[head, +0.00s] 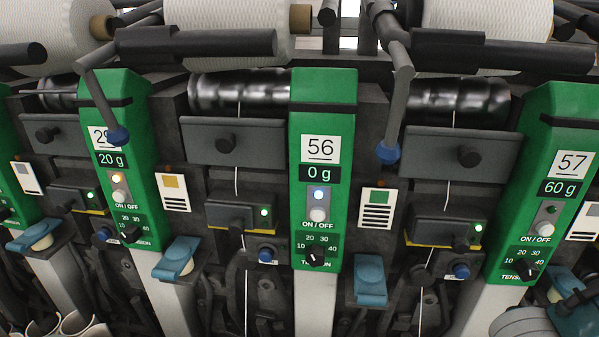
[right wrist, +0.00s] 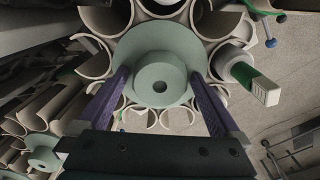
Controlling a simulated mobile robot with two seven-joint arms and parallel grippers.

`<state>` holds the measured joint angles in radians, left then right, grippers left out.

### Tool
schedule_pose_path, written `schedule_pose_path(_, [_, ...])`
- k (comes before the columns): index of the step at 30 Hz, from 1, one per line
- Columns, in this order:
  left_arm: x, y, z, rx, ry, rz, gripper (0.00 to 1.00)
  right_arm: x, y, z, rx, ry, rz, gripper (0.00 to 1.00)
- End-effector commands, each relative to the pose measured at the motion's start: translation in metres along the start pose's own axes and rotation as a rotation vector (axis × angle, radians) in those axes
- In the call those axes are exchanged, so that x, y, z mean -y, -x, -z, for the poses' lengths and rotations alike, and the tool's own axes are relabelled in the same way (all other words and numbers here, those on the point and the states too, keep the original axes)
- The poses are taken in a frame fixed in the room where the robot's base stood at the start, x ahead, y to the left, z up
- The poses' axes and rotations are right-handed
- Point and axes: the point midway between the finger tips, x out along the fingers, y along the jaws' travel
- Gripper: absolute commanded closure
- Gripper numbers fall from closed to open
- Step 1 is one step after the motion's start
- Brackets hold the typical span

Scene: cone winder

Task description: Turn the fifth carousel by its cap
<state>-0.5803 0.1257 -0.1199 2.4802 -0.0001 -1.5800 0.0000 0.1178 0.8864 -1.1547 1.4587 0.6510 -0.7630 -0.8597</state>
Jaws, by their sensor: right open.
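I cannot tell from the frames which carousel in the row this is. My left gripper is in neither view.
The head view shows the winder's green panels, including 56 (head: 322,150) and 57 (head: 572,163), with white cones (head: 230,30) above. In the wrist view another carousel cap (right wrist: 42,158) sits at lower left, a green and white part (right wrist: 255,82) at right, and bare floor (right wrist: 290,75) beyond.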

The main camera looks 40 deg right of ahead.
Motion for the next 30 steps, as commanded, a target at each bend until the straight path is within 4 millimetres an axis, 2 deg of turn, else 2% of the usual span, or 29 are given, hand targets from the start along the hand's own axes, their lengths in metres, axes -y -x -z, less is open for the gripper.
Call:
schedule_pose_path(5, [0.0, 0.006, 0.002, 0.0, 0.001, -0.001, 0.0, 0.0, 0.015, -0.001, 0.0, 0.0, -0.001, 0.0])
schedule_pose_path(12, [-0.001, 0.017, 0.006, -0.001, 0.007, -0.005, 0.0, 0.0, 0.062, -0.001, 0.0, 0.001, -0.002, 0.0])
schedule_pose_path(18, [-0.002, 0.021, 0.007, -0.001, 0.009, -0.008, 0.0, 0.0, 0.091, 0.0, 0.0, 0.001, -0.002, 0.0])
schedule_pose_path(22, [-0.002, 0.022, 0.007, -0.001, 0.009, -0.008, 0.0, 0.0, 0.098, 0.0, 0.001, 0.001, 0.0, 0.0])
schedule_pose_path(30, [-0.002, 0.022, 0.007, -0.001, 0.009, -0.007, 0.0, 0.0, 0.099, 0.0, 0.0, 0.0, 0.0, 0.0])
